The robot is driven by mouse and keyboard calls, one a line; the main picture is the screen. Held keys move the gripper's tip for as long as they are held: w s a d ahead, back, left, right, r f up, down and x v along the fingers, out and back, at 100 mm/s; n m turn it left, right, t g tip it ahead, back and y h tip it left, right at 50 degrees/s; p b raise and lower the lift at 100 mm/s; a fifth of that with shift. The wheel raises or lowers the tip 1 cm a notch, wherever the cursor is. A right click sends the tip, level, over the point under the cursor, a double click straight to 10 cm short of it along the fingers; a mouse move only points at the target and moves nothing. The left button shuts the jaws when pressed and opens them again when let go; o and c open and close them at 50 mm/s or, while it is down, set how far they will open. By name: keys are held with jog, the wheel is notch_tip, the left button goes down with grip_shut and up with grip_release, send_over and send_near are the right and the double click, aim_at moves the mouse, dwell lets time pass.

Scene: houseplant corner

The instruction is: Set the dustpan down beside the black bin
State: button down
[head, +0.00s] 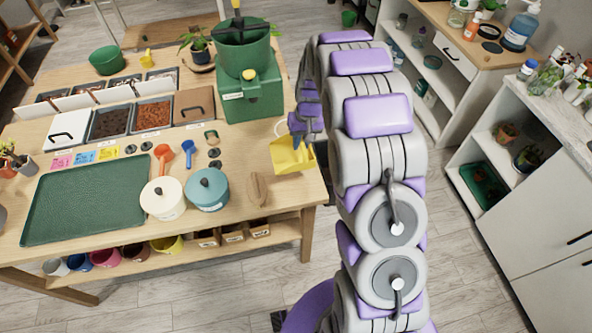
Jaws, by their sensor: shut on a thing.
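A yellow dustpan (288,157) hangs at my gripper (299,133), over or near the right edge of the wooden table. My gripper is shut on it; the jaws are small and partly hidden by my own arm, so the exact grip is unclear. The dustpan's pan faces the camera, and I cannot tell whether it touches the tabletop. I cannot make out a black bin in the head view.
The table holds a green machine (252,95), a cream pot (162,199), a blue pot (207,190) and a green tray (82,200). White shelving (440,70) and a cabinet (545,215) stand at the right. Floor (470,285) shows between them.

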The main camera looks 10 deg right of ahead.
aim_at(300, 155)
notch_tip(300, 155, down, 6)
jog(key=shift+r+b, duration=0.2)
jog(key=shift+b, duration=0.2)
jog(key=f, duration=0.1)
jog(key=d+f, duration=0.1)
jog(key=f, duration=0.1)
jog(key=shift+d+f+b, duration=0.1)
jog(key=shift+f+b, duration=0.15)
jog(key=shift+b, duration=0.1)
jog(key=shift+f, duration=0.4)
jog(key=shift+a+r, duration=0.1)
jog(key=shift+a, duration=0.4)
jog(key=c, duration=1.4)
grip_release()
jog(key=shift+c, duration=0.2)
jog(key=o, duration=0.4)
jog(key=shift+d, duration=0.3)
jog(key=shift+a, duration=0.1)
jog(key=shift+a, duration=0.1)
